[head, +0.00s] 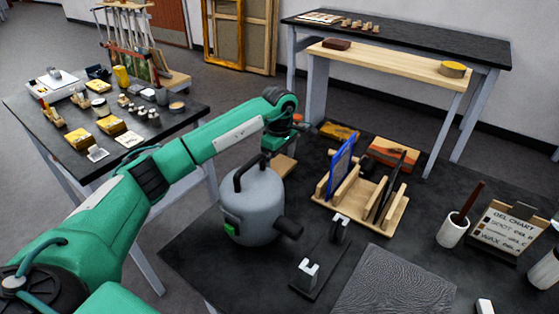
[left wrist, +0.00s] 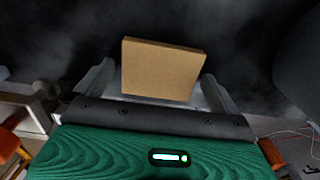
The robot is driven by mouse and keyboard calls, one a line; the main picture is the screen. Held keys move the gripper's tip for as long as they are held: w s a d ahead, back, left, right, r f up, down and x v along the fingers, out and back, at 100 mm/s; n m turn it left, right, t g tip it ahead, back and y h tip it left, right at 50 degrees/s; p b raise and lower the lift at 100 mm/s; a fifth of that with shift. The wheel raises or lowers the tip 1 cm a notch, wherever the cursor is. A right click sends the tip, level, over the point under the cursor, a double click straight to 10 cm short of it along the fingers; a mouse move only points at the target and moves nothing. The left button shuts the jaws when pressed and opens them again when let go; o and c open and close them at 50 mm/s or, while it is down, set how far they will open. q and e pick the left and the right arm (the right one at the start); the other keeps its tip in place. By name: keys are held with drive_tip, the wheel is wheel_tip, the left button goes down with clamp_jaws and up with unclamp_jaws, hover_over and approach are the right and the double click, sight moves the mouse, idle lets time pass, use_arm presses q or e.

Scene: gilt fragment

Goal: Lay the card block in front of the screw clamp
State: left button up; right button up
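The card block is a flat tan block (head: 284,166) behind the grey pot on the dark bench. In the left wrist view, the block (left wrist: 160,70) sits between my two fingers, with narrow dark gaps beside it. My left gripper (head: 283,147) is above the block, partly hidden by the pot, and appears open around it. A small pale upright fitting (head: 308,270) on a dark base stands nearer the front; it may be the screw clamp, but I cannot tell surely. My right gripper is not in view.
The grey pot (head: 253,205) with a black handle stands close to my left arm. A wooden rack (head: 350,205) holds blue and dark plates right of it. A grey textured mat (head: 393,285) lies in front. A white cup (head: 453,230) stands at right.

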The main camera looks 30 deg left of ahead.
sight(280, 164)
use_arm(q)
drive_tip(key=shift+r, duration=0.15)
wheel_tip(280, 164, up, 3)
drive_tip(key=shift+w+r, duration=0.1)
drive_tip(key=shift+r+b, duration=0.3)
drive_tip(key=shift+r, duration=0.6)
wheel_tip(280, 164, up, 7)
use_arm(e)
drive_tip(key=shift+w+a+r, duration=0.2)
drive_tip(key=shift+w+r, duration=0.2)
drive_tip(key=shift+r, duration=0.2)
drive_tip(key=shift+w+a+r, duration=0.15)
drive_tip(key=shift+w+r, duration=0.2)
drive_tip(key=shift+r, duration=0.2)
